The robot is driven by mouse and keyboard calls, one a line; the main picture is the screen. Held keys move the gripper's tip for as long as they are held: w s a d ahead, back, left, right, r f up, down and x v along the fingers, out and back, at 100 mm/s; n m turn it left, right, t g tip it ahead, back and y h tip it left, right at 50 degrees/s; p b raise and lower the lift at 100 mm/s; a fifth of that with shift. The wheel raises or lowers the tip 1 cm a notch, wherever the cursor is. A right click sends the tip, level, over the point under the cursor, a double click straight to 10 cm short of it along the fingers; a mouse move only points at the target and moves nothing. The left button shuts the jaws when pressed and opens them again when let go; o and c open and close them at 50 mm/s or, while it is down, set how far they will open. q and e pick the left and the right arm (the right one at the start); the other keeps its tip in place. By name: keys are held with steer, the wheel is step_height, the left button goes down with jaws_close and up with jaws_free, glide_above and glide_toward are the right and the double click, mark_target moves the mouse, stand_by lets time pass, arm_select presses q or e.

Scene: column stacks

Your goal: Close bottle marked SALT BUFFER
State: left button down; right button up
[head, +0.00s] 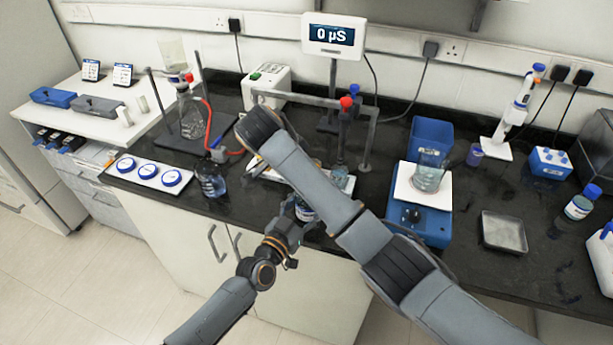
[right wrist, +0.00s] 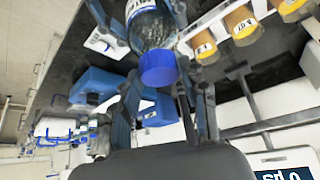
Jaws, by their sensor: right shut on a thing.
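A clear bottle (right wrist: 146,22) with a white label strip and a blue cap (right wrist: 158,68) shows in the right wrist view; I cannot read the label. The cap sits at the bottle's mouth. My right gripper (right wrist: 163,85) is shut on the cap, with a finger on each side. In the head view my right forearm hides that gripper. A bottle (head: 304,211) shows partly between the arms at the counter's front edge. My left gripper (head: 297,216) is right at this bottle; its fingers are too small and covered to tell whether they are closed on it.
A white tray with three blue-ringed discs (head: 147,172) lies left. A flask stand with red tubing (head: 193,120) stands behind. A blue stirrer with a beaker (head: 428,178) is right. A blue-capped bottle (head: 578,207) stands far right.

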steer(key=o, duration=0.8)
steer(key=shift+r, duration=2.25)
steer(key=shift+c, duration=0.5)
